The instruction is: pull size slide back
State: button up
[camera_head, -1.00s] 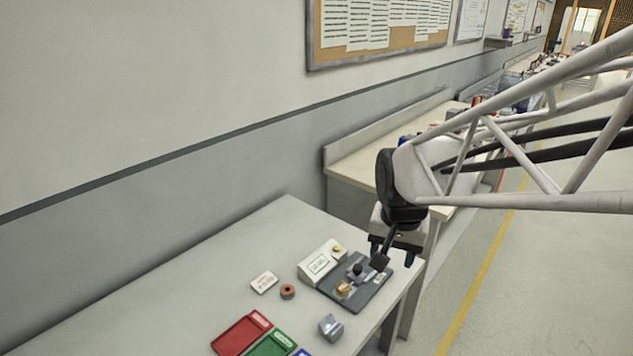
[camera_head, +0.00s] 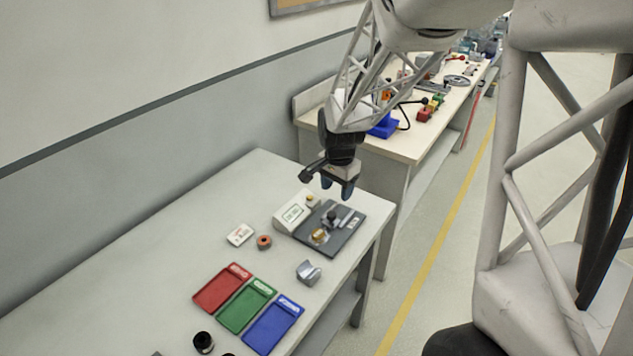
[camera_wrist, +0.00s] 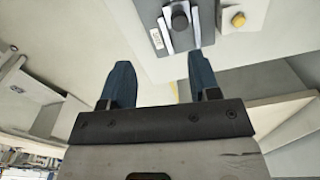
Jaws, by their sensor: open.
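The size slide (camera_head: 333,214) is a dark knob on a metal rail, on a dark grey plate (camera_head: 344,238) at the far end of the near table. In the wrist view the round black knob (camera_wrist: 180,20) shows at the top, beyond the fingertips and between their lines. My gripper (camera_head: 338,190) hangs above the plate's far side, apart from it. Its two dark blue fingers (camera_wrist: 158,75) are spread, with nothing between them. A brass-coloured part (camera_head: 320,236) sits on the plate in front of the knob.
The table's left side is clear.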

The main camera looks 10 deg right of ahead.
jog(key=m, duration=0.2)
send_over(332, 214)
notch_tip(332, 214, down, 5)
jog(key=shift+w+r, duration=0.1)
jog(key=shift+f, duration=3.9)
